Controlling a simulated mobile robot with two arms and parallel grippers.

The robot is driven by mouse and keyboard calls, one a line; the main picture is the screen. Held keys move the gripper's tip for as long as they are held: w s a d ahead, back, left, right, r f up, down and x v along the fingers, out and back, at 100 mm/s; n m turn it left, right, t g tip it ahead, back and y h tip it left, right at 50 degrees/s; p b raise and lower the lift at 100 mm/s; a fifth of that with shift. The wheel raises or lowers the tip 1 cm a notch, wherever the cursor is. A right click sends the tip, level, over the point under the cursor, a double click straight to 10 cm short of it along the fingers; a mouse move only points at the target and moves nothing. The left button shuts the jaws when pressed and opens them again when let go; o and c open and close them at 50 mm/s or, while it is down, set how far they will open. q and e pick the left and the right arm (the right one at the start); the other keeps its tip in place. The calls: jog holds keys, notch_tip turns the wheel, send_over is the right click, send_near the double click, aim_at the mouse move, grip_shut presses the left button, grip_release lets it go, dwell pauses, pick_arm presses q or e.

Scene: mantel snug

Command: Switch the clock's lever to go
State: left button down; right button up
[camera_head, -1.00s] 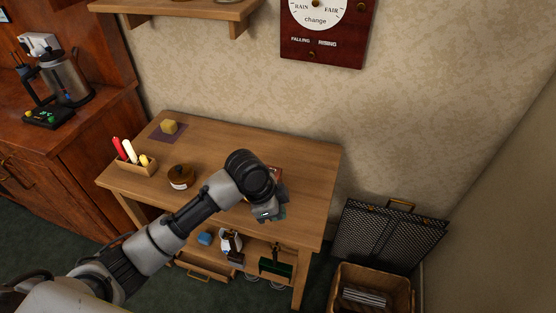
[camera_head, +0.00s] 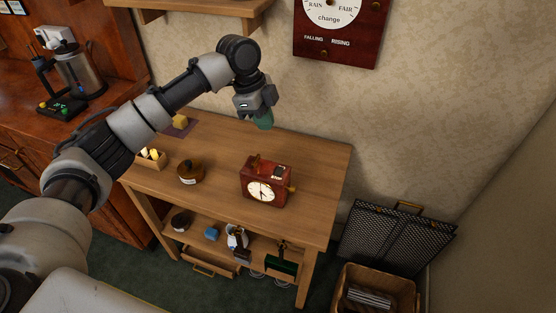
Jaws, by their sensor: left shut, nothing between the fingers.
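The clock (camera_head: 262,189) is a small red-brown box with a round cream dial on its front. It stands upright on the wooden table (camera_head: 318,183). A brass-coloured part sticks out low on its right side, and a wooden piece and a small dark-and-light plate show on its top. I cannot tell which of these is the lever or how it is set. My left gripper (camera_head: 264,122) is shut and empty, with greenish fingertips pointing down. It is in the air above and behind the clock, apart from it. My right gripper is not in view.
A round brown pot (camera_head: 190,174) and a small box (camera_head: 151,160) stand left of the clock. A yellow block (camera_head: 180,121) lies on a purple mat behind. A shelf below holds a blue item (camera_head: 211,234) and others. A barometer (camera_head: 337,40) hangs above; a mesh screen (camera_head: 395,237) stands right.

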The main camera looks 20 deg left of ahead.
aim_at(280, 168)
pick_arm(q)
jog(key=shift+f, duration=0.1)
jog(key=x, duration=0.4)
jog(key=p+x, duration=0.1)
jog(key=x, duration=0.7)
jog(key=shift+w+a+f, duration=0.15)
jog(key=shift+a+f, duration=0.1)
jog(key=shift+f, duration=0.1)
jog(key=shift+w+f, duration=0.1)
jog(key=shift+f, duration=0.55)
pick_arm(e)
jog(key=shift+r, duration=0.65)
pick_arm(q)
jog(key=shift+w+f+g, duration=0.1)
jog(key=shift+f+g, duration=0.2)
jog(key=shift+g, duration=0.3)
jog(key=shift+w+f, duration=0.15)
jog(key=shift+f, duration=0.05)
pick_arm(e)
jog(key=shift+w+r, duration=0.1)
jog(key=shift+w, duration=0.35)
pick_arm(q)
jog(key=shift+r+p, duration=0.1)
jog(key=shift+p, duration=0.2)
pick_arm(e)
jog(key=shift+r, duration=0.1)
